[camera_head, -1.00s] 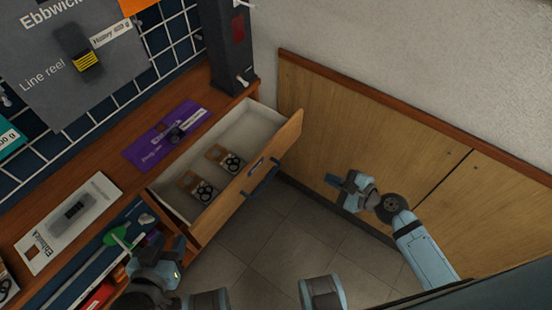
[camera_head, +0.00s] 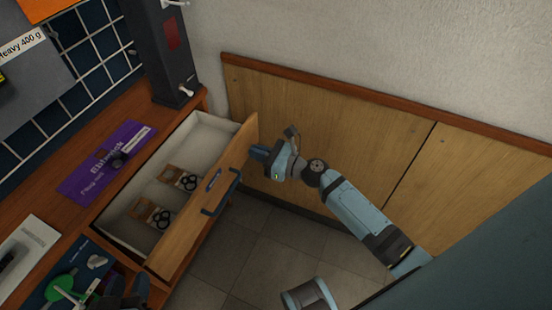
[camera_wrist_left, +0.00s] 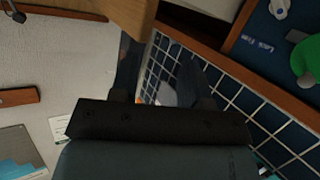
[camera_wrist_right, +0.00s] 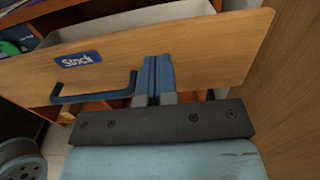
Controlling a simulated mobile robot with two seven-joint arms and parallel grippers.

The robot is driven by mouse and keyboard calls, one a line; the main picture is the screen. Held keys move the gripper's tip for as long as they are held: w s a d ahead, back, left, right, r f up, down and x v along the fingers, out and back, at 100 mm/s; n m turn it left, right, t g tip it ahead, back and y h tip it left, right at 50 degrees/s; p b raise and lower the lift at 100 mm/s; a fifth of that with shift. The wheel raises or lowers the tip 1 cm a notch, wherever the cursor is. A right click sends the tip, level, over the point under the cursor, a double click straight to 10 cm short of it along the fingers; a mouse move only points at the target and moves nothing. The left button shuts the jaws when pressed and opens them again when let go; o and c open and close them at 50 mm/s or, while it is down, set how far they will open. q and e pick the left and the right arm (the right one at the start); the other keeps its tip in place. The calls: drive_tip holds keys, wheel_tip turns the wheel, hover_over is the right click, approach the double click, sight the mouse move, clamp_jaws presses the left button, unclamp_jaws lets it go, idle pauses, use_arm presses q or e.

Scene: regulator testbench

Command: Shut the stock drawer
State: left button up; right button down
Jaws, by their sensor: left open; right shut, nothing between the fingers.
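The stock drawer (camera_head: 215,195) stands pulled out from the wooden bench in the head view. Its wooden front has a dark handle (camera_head: 222,192) and a blue label. In the right wrist view the front (camera_wrist_right: 215,50) carries the label "Stock" (camera_wrist_right: 78,59) and the handle (camera_wrist_right: 95,92). My right gripper (camera_head: 262,153) is shut and empty, close to the drawer front's far end. In the right wrist view its fingers (camera_wrist_right: 155,75) are right of the handle, near or at the front; contact cannot be told. My left gripper (camera_head: 125,290) is at the lower left edge, partly cut off; it is open.
Small carded packs (camera_head: 152,213) lie inside the drawer. A purple packet (camera_head: 108,160) lies on the benchtop. A dark post (camera_head: 158,50) stands at the bench's end. Wooden wall panelling (camera_head: 330,140) is close behind my right arm. The tiled floor (camera_head: 250,260) before the drawer is clear.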

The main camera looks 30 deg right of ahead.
sight(237, 145)
drive_tip(key=x, duration=0.3)
drive_tip(key=shift+w+a, duration=0.25)
use_arm(q)
drive_tip(key=shift+w+d+r+t, duration=0.1)
drive_tip(key=shift+d+r+t, duration=0.05)
drive_tip(key=shift+r+t, duration=0.2)
drive_tip(key=shift+r, duration=0.15)
use_arm(e)
drive_tip(key=shift+w+a, duration=0.15)
drive_tip(key=shift+w, duration=0.05)
drive_tip(key=x, duration=1)
drive_tip(key=shift+w, duration=0.15)
drive_tip(key=x, duration=0.2)
drive_tip(key=shift+w+a, duration=0.25)
drive_tip(key=shift+a, duration=0.05)
drive_tip(key=shift+w+a, duration=0.15)
use_arm(q)
drive_tip(key=shift+r, duration=0.1)
